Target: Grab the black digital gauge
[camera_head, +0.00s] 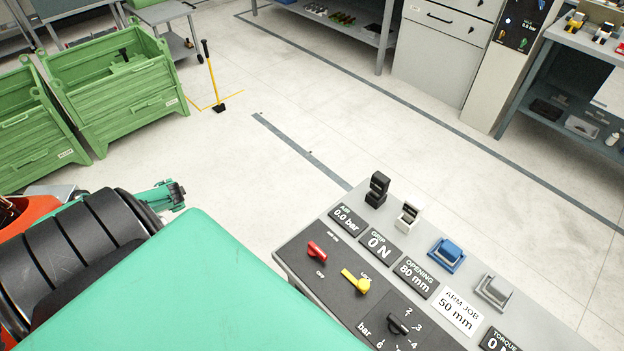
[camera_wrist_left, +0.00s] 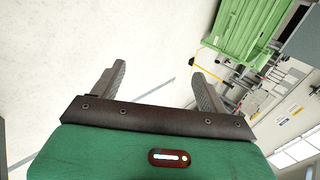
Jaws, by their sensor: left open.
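I cannot single out one black digital gauge for sure. A black panel with a lit display reading about 0.0 bar (camera_head: 522,22) is on the pale cabinet at the top right of the head view. Black readout plates, including an AIR plate at 0.0 bar (camera_head: 347,218) and a GRIP plate at 0 N (camera_head: 379,245), sit on the console close by. My left gripper (camera_wrist_left: 160,68) is open and empty in the left wrist view, with pale floor between its fingers. It is not clearly visible in the head view. My right gripper is not in view.
The grey console (camera_head: 285,250) carries knobs and several small upright blocks. A green crate (camera_head: 125,95) stands at the upper left, also seen in the left wrist view (camera_wrist_left: 245,30). A workbench (camera_head: 580,45) is at the right. The floor between is mostly open.

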